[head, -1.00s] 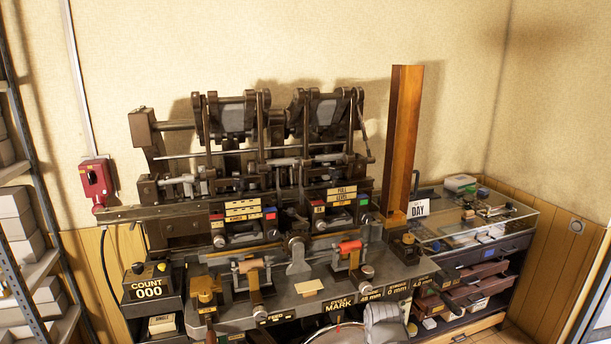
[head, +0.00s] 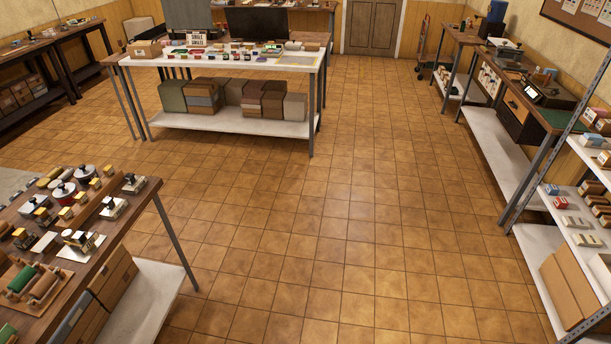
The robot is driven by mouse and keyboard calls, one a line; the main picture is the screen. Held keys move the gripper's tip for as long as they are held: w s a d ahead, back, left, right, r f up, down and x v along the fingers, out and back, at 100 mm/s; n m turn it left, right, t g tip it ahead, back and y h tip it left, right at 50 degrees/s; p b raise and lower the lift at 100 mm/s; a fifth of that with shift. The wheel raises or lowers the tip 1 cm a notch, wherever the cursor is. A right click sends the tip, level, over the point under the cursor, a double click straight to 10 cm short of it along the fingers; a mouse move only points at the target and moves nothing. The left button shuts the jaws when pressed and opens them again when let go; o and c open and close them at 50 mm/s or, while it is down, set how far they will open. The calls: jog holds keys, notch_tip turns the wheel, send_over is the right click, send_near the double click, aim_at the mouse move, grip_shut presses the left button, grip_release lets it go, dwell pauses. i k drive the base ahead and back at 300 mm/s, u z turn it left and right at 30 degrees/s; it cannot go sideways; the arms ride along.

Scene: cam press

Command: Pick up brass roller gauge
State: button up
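I cannot make out a brass roller gauge in the head view. Small brass-coloured and dark pieces stand among stamps and rollers on the wooden table (head: 150,190) at the left front, too small to tell apart. Green and brown rollers (head: 35,282) lie in a holder at that table's near end. My gripper is not in view, so its state does not show.
A wide stretch of tiled floor (head: 330,220) is clear. A white-topped table (head: 135,60) with many small items stands at the back. A metal shelf (head: 575,225) and a workbench (head: 535,105) line the right side. A door (head: 371,27) is at the back.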

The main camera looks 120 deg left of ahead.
aim_at(79, 239)
jog(key=u, duration=2.1)
jog(key=i, duration=0.1)
jog(key=u, duration=3.15)
